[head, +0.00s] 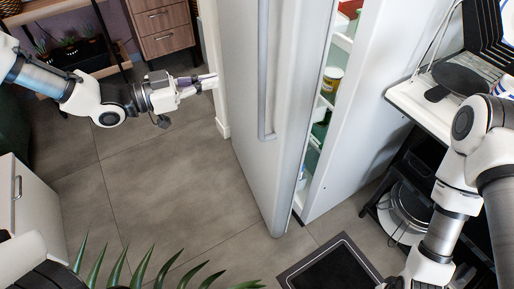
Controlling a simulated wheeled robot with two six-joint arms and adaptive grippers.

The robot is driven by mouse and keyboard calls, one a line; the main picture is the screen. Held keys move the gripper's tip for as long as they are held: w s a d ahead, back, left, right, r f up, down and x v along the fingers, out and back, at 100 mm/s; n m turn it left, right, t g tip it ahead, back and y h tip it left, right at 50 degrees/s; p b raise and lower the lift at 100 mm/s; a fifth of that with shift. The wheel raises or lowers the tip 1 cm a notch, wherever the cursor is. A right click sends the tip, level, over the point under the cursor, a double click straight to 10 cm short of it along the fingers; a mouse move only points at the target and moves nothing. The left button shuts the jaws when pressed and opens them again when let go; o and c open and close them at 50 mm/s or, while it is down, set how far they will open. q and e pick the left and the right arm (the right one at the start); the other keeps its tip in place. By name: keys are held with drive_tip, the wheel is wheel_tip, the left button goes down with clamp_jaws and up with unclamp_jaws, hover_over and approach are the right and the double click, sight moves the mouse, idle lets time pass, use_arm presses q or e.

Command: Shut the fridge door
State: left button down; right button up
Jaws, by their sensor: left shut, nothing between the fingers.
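The white fridge door (240,95) stands partly open in the middle of the head view. A long vertical handle (263,75) runs down its outer face. Through the gap at its right, door shelves with a jar (331,82) and green items show. The fridge body (368,105) is to the right of the gap. My left gripper (212,82) is shut and empty, to the left of the door and pointing right at it. Its tips are close to the door's outer face; I cannot tell if they touch. My right gripper is out of view below the bottom edge; only that arm shows.
A counter with a dark pan (460,78) is at the right, above a rack with a pot (402,212). A dark mat (332,268) lies in front of the fridge. Plant leaves (170,268) rise at the bottom. The tiled floor (170,185) left of the door is clear.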

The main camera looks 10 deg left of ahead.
use_arm(q)
drive_tip(key=s+f+h+b, duration=0.2)
drive_tip(key=s+f+b, duration=0.1)
drive_tip(key=f, duration=0.7)
drive_tip(key=b, duration=0.3)
approach(269, 125)
drive_tip(key=shift+n+y, duration=0.3)
drive_tip(key=shift+n, duration=0.1)
drive_tip(key=b+x, duration=0.5)
drive_tip(key=x, duration=0.1)
drive_tip(key=shift+w+d, duration=0.1)
drive_tip(key=shift+d, duration=0.05)
drive_tip(key=shift+w+d+r, duration=0.2)
drive_tip(key=shift+d, duration=0.1)
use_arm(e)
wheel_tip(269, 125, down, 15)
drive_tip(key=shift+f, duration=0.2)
use_arm(q)
drive_tip(key=p+x, duration=0.1)
drive_tip(key=x, duration=0.8)
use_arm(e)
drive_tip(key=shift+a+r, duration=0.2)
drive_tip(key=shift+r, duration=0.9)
use_arm(q)
drive_tip(key=shift+s+r, duration=0.1)
drive_tip(key=shift+r, duration=0.05)
